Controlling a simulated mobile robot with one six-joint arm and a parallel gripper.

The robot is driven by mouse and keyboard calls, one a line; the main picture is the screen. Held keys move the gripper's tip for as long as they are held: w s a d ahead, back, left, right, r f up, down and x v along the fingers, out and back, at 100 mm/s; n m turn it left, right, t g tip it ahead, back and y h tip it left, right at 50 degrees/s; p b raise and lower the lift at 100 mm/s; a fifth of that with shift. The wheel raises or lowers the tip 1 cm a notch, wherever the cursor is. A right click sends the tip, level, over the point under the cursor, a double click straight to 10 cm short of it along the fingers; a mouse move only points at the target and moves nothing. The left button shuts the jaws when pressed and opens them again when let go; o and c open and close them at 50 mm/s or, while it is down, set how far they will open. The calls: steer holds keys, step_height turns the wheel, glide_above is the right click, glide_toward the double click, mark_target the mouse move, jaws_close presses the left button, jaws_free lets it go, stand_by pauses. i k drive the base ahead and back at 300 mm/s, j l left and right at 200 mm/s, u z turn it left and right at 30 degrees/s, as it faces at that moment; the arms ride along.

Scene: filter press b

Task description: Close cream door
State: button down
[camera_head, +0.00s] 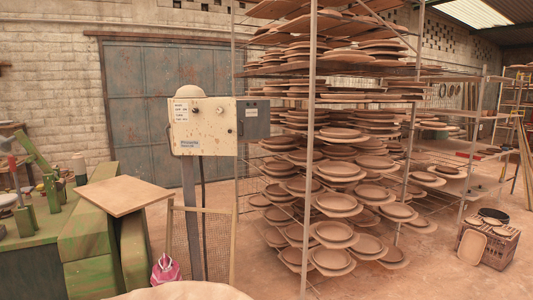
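A cream control box (203,127) stands on a grey post left of the middle in the head view. Its cream front, the likely cream door, has white labels at the left and a few dark knobs. A darker grey panel (253,118) with a small label adjoins its right edge. I cannot tell from this view whether the door is ajar or where its hinge is. My gripper is not in view.
A tall rack (311,150) loaded with clay plates stands right of the box. A green machine (90,240) with a flat board (125,195) is at the left. A crate (487,244) sits on the floor at right. Some floor is clear in front of the rack.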

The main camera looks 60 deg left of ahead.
mark_target(208, 132)
steer(key=i+j+u, duration=0.35)
steer(key=i+u, duration=0.15)
steer(key=i+j+u, duration=0.1)
steer(key=i+u, duration=0.4)
steer(key=i+l+u, duration=0.15)
steer(key=i+u, duration=0.35)
steer(key=i, duration=0.15)
steer(key=i+l+u, duration=0.3)
steer(key=i+u, duration=0.2)
steer(key=i+l+u, duration=0.5)
steer(key=i+l, duration=0.05)
